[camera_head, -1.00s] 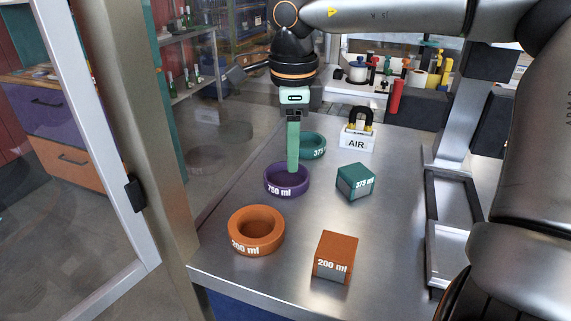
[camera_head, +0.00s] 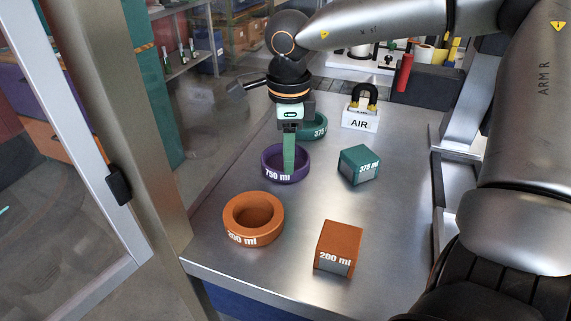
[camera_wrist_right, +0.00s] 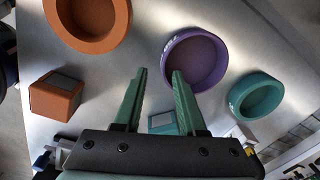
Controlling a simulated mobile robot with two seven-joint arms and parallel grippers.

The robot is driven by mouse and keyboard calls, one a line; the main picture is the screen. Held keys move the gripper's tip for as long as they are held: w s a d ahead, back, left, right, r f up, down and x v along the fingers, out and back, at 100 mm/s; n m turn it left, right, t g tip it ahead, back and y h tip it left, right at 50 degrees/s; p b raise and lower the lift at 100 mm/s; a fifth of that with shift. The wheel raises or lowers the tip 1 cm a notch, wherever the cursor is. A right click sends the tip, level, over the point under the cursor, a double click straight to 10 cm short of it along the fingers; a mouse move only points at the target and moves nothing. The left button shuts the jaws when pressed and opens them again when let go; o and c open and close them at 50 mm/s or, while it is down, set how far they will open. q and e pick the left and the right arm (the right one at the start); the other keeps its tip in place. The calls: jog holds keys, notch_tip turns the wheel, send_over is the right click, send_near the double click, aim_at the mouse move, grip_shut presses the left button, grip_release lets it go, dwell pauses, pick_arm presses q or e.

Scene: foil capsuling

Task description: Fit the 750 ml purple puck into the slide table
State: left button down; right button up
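The purple 750 ml puck (camera_head: 300,172) is a round, hollow ring-like cup standing on the metal worktop. It also shows in the right wrist view (camera_wrist_right: 197,57), up and to the right of my fingers. My right gripper (camera_head: 288,176) points down over this puck, its green fingertips overlapping the puck's opening in the head view. In the wrist view my right gripper (camera_wrist_right: 158,74) is open, with nothing between its fingers; one fingertip overlaps the puck's near wall. I cannot tell whether it touches. I cannot clearly identify the slide table. My left gripper is out of view.
An orange 200 ml puck (camera_head: 273,232) stands in front and a teal 375 ml puck (camera_head: 319,127) behind. An orange block (camera_head: 337,249), a teal block (camera_head: 358,165) and an AIR box (camera_head: 359,122) stand to the right. Glass panels border the worktop (camera_head: 400,190) on the left.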

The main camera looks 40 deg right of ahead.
aim_at(272, 164)
jog(key=f, duration=0.2)
jog(key=w+f, duration=0.1)
jog(key=f, duration=0.1)
jog(key=shift+d+f, duration=0.1)
jog(key=shift+f, duration=0.15)
grip_shut()
dwell(1.2)
